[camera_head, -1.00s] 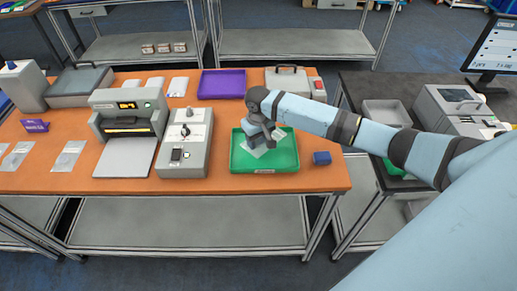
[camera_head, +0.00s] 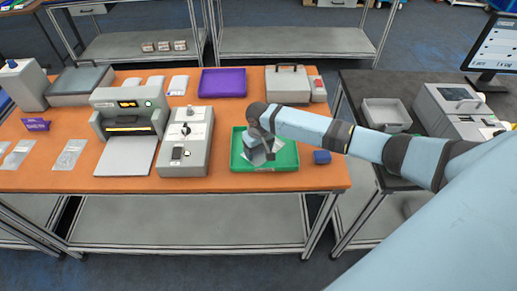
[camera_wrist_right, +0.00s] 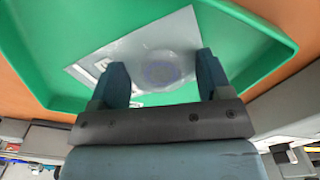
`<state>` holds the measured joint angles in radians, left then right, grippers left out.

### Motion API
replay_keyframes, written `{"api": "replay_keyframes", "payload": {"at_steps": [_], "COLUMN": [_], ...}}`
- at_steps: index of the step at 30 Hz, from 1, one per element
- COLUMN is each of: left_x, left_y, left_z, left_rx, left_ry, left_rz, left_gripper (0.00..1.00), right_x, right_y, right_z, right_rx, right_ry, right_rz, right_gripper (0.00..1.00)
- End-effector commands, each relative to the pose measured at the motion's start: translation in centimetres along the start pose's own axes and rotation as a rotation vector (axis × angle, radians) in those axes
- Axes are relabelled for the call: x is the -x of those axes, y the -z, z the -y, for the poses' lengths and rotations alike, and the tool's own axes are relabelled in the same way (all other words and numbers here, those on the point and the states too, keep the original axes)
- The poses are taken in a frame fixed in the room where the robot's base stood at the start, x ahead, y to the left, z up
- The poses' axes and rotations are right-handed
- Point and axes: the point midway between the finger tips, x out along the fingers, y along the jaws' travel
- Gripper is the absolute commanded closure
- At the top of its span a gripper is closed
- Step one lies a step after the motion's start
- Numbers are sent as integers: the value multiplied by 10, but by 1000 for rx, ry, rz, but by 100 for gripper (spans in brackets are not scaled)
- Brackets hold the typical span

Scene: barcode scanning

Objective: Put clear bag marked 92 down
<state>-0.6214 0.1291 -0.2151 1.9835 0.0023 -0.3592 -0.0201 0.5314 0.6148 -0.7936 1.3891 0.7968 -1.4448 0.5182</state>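A clear bag (camera_wrist_right: 155,50) with a round disc inside lies flat in the green tray (camera_wrist_right: 40,50); its number is not legible. The tray (camera_head: 285,168) also shows in the head view at the table's front right. My right gripper (camera_wrist_right: 162,78) is over the tray, its two fingers spread apart on either side of the disc and over the bag's near part. Nothing shows pinched between them. In the head view my right gripper (camera_head: 260,158) hides part of the bag. My left gripper is not in view.
A purple tray (camera_head: 222,82) and a grey case (camera_head: 287,85) stand behind. More clear bags (camera_head: 68,154) lie at the left.

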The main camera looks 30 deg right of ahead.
Motion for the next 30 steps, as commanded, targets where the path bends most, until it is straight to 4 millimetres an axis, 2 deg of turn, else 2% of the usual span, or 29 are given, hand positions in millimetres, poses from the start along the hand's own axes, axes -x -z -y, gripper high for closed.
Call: {"api": "replay_keyframes", "payload": {"at_steps": [11,14,24,30], "left_x": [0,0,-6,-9], "left_y": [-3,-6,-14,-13], "left_z": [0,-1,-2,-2], "left_rx": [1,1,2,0], "left_ry": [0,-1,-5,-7], "left_rz": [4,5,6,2], "left_gripper": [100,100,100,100], "right_x": [6,19,90,117], "right_y": [0,1,1,1], "right_z": [0,0,0,0], "right_rx": [1,1,0,1], "right_ry": [0,0,0,1], "right_rz": [-2,-3,-4,-1], "right_gripper": [26,26,26,26]}}
